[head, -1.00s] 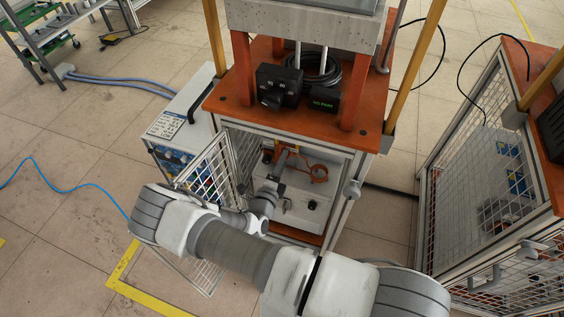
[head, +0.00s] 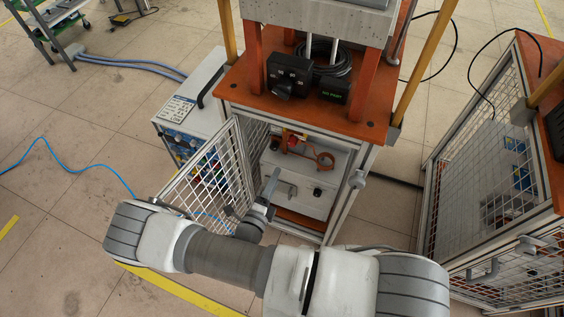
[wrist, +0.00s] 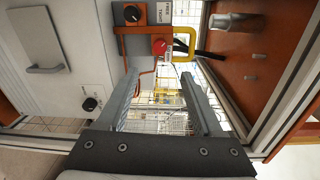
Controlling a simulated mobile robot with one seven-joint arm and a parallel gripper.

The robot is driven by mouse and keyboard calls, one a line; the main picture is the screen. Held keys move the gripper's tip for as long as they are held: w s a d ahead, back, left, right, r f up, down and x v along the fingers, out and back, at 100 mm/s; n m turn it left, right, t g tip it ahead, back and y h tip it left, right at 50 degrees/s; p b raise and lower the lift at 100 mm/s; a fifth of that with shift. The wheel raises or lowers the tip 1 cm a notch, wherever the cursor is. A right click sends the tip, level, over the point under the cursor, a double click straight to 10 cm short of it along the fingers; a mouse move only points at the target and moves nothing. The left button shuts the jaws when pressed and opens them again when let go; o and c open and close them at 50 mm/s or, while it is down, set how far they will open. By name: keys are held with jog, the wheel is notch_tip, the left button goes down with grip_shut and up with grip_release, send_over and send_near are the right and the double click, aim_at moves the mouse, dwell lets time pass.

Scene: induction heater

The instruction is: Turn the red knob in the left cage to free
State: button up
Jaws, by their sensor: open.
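My gripper (wrist: 158,80) is open and empty. Its two fingers point towards the panel, and the knob shows beyond the gap between their tips, apart from them. In the head view my gripper (head: 271,184) is at the open front of the left cage.
The mesh door (head: 205,177) of the left cage stands open at left. A white box (head: 303,190) with a handle and black knob is inside the cage. A black dial (wrist: 133,13) is near the red knob. A second cage (head: 492,190) stands at right.

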jog(key=shift+v, duration=2.35)
